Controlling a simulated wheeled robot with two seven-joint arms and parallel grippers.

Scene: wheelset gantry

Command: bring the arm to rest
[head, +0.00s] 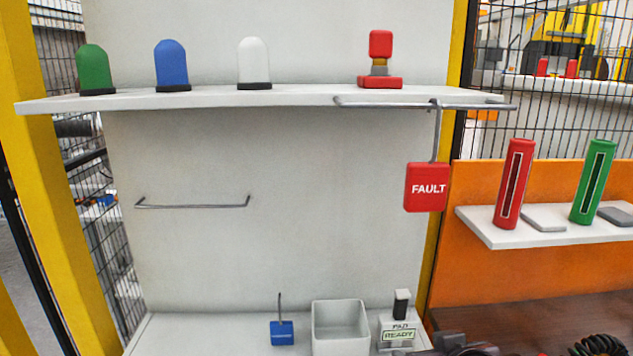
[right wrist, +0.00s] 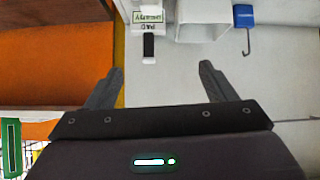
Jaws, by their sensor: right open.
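My right gripper (right wrist: 162,72) is open in the right wrist view, with its two dark fingers spread and nothing between them. Beyond the fingertips, in that view, a white block marked READY (right wrist: 147,17) with a black grip stands near the shelf's edge. It also shows in the head view (head: 398,332), at the bottom beside a grey bin. In the head view only a dark part of my right arm (head: 466,346) shows at the bottom edge. My left gripper is in neither view.
The grey bin (head: 340,325) and a blue hooked block (head: 282,333) stand on the lower shelf. A red FAULT tag (head: 428,188) hangs from a rail. Green, blue and white domes and a red stamp-like piece (head: 380,62) stand on the upper shelf (head: 200,100). Red and green holders (head: 514,185) stand right.

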